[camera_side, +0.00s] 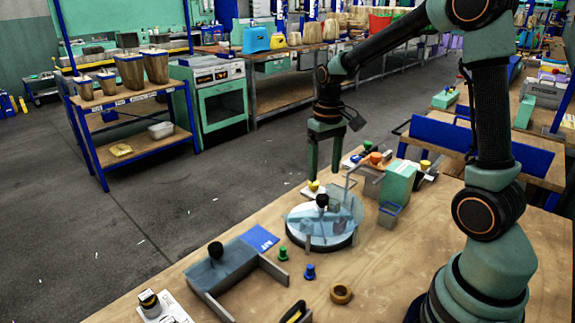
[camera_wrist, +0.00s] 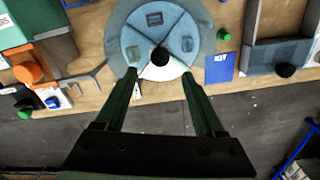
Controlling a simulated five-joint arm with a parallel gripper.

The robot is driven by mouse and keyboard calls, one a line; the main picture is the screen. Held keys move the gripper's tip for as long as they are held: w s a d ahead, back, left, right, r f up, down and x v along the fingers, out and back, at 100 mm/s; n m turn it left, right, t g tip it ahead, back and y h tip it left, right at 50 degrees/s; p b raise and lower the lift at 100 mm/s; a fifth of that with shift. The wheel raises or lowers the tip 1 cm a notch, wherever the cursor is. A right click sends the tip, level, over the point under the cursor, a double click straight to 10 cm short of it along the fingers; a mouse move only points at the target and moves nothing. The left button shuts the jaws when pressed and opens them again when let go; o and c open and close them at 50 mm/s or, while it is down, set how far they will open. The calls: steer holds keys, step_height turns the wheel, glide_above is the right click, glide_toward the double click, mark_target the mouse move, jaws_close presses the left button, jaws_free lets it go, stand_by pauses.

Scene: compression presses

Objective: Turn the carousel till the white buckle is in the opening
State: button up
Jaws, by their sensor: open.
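The round carousel (camera_side: 322,238) stands on the wooden bench, and its pale blue disc (camera_wrist: 177,26) shows in the wrist view, split by dark lines into sectors. A black knob (camera_wrist: 160,56) stands on it; the knob (camera_side: 322,200) also shows in the side view. Small items show in the sectors: a dark one with orange (camera_wrist: 154,18) and two grey-green ones (camera_wrist: 133,54), (camera_wrist: 192,54). A whitish sector (camera_wrist: 163,71) lies nearest my gripper; I cannot tell whether the white buckle is there. My gripper (camera_wrist: 159,76) is open and empty, with fingertips apart above the carousel's near edge.
A blue card (camera_wrist: 220,68) and a grey walled tray (camera_wrist: 280,54) lie right of the carousel in the wrist view. A bent metal rod (camera_wrist: 92,75) and green block (camera_side: 398,183) stand on its other side. Small green and blue pegs (camera_side: 309,271) stand in front.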

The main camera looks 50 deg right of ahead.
mark_target(322, 196)
step_height(322, 196, down, 7)
steer(key=shift+f, duration=0.15)
steer(key=shift+c, duration=0.3)
jaws_close()
stand_by(1.3)
